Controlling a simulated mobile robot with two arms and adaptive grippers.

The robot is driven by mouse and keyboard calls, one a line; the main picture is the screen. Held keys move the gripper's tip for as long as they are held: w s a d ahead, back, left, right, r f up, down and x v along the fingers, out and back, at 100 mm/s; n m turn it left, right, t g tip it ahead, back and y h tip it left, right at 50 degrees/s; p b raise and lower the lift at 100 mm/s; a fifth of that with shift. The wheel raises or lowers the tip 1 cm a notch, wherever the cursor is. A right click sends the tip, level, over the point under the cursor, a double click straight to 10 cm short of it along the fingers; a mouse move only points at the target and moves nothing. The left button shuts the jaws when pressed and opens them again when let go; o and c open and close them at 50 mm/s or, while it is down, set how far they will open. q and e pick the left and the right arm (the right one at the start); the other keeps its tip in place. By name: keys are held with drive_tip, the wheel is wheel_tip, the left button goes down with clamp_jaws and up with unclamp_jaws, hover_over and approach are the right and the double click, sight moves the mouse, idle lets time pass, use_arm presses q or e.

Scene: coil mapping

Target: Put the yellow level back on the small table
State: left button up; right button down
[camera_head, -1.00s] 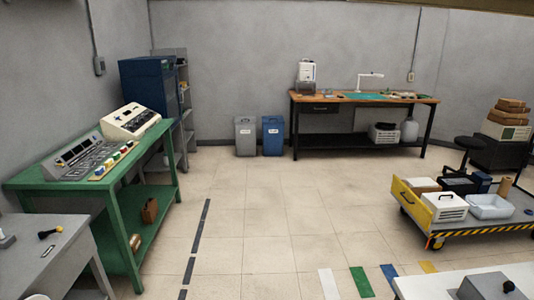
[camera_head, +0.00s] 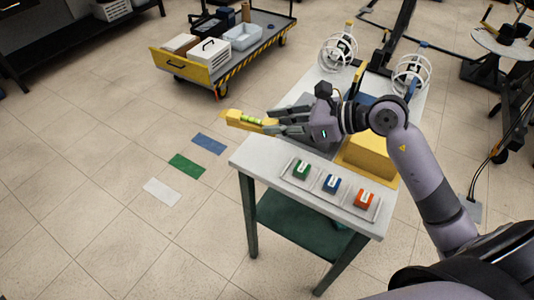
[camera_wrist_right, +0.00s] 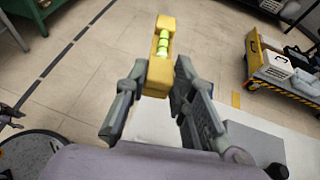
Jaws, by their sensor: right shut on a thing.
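The yellow level (camera_head: 240,119), with green bubble vials, is held in my right gripper (camera_head: 270,123). In the right wrist view the level (camera_wrist_right: 160,72) stands out between the two fingers of the right gripper (camera_wrist_right: 155,88), which are shut on its near end. In the head view, the level appears beyond the left edge of a small table (camera_head: 262,160) with a white top and green lower shelf. My right arm reaches across this table and hides part of its top. My left gripper is not in view.
On the table are a tray (camera_head: 318,204) with green, blue and orange blocks, a yellow box (camera_head: 368,158) and a wire-caged item (camera_head: 338,50). A yellow cart (camera_head: 215,75) stands at the back. Floor left of the table is clear, with coloured strips.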

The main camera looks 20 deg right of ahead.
drive_tip(key=w+d+r+m+t+h+b, duration=0.1)
drive_tip(key=w+d+r+b, duration=0.1)
drive_tip(key=w+d, duration=0.15)
drive_tip(key=m+t, duration=0.1)
hover_over(281, 158)
wheel_tip(281, 158, down, 12)
drive_tip(key=shift+b, duration=0.3)
drive_tip(key=shift+f, duration=0.65)
wheel_tip(281, 158, down, 4)
drive_tip(key=shift+r, duration=0.25)
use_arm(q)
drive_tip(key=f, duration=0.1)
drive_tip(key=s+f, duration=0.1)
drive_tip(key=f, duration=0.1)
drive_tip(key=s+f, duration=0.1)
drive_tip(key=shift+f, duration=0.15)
use_arm(e)
drive_tip(key=shift+f, duration=0.25)
